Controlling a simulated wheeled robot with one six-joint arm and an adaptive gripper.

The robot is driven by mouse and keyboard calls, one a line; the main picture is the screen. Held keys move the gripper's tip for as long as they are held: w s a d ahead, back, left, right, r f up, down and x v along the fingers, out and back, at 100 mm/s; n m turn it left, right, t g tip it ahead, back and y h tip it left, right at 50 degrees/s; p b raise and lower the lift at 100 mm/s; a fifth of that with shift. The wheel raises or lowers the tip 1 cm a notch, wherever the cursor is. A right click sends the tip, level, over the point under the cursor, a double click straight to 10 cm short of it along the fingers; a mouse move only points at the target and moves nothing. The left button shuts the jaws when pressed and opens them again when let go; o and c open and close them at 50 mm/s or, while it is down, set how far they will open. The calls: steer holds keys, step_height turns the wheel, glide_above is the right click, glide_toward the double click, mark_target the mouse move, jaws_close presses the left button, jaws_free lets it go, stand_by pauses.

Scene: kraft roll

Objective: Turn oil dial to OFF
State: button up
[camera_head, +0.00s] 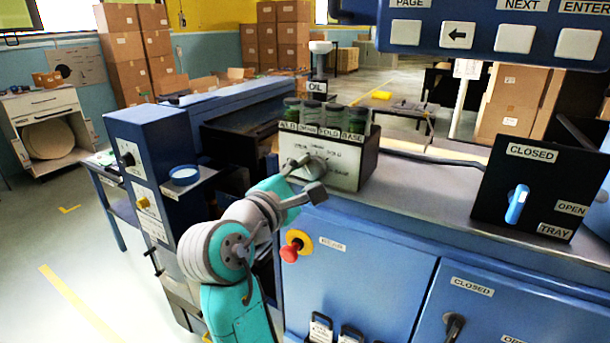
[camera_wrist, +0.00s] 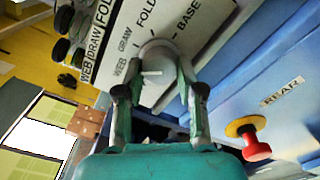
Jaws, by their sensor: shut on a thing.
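The oil dial is a round grey knob (camera_wrist: 157,52) on a white panel (camera_head: 342,162) below the OIL sign (camera_head: 317,86). In the wrist view the marks WEB, DRAW, FOLD and BASE run around it. A short white mark shows on the knob's lower part; which label it points to I cannot tell. No OFF label is readable. My gripper (camera_wrist: 161,68) has one finger on each side of the knob and is shut on it. In the head view my gripper (camera_head: 312,168) is at the panel and partly covers the dial.
Several dark green jars (camera_head: 318,112) stand on top of the dial box. A red button (camera_head: 290,252) on a yellow ring sits low beside my arm. A black box with a blue lever (camera_head: 517,204) stands at right. A blue cabinet (camera_head: 150,165) stands at left.

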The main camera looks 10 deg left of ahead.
steer(key=n, duration=0.5)
steer(key=shift+f+n, duration=0.15)
steer(key=shift+n, duration=0.15)
steer(key=n, duration=0.5)
steer(key=shift+d+n, duration=0.15)
steer(key=shift+n, duration=0.15)
steer(key=o, duration=1.1)
steer(key=shift+o, duration=0.2)
steer(key=shift+s, duration=0.1)
steer(key=v, duration=1.2)
